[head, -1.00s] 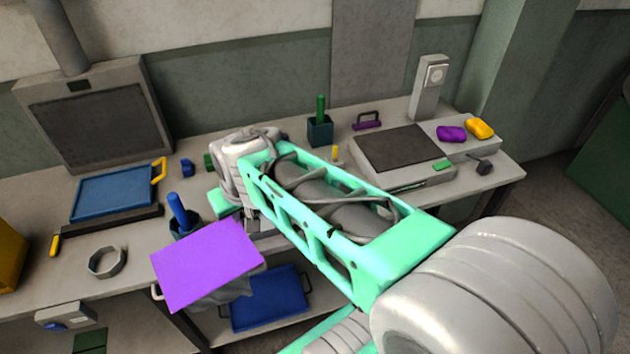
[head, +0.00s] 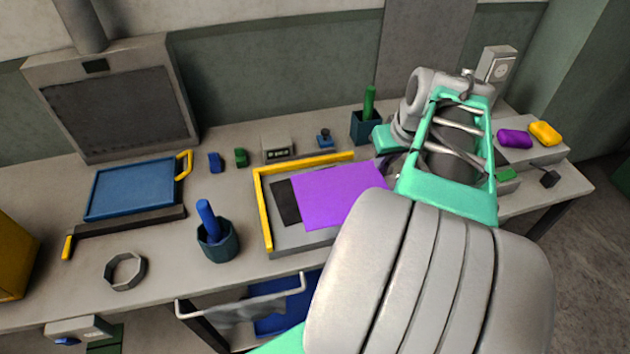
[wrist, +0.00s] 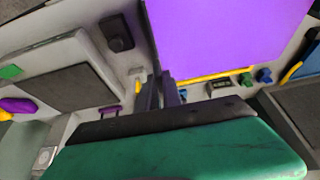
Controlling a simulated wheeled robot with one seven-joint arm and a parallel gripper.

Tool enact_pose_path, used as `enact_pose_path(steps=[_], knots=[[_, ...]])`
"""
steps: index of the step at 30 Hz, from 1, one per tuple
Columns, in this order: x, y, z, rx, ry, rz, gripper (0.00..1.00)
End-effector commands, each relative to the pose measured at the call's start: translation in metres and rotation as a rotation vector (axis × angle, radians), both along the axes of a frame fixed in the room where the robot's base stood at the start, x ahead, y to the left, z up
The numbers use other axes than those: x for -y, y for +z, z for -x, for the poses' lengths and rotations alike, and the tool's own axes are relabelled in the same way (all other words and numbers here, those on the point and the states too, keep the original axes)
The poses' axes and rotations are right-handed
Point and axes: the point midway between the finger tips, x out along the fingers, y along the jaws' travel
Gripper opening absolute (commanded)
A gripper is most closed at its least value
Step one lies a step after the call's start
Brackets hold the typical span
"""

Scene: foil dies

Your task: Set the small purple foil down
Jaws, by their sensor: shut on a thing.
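The purple foil (head: 335,195) is a flat, bright sheet. In the head view it overlaps the grey board with a yellow corner fence (head: 264,215), covering its right part and some of a dark patch (head: 285,203). I cannot tell whether the foil touches the board. The foil also fills the top of the wrist view (wrist: 230,38). My gripper (wrist: 158,92) is shut on the foil's edge, with its fingers close together. In the head view my arm hides the fingers and the foil's right end.
A blue tray (head: 130,190) lies at left, with a grey ring (head: 125,270) in front. A dark cup with a blue-handled tool (head: 217,244) stands left of the board. A small display box (head: 278,149) and a green-handled tool's cup (head: 366,128) stand behind.

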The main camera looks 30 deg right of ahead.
Motion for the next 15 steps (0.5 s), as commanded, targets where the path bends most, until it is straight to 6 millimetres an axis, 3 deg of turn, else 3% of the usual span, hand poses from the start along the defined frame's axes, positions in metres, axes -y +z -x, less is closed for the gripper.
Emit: enact_pose_path(steps=[15], knots=[[-0.018,-0.044,-0.090,-0.005,0.002,-0.004,0.00]])
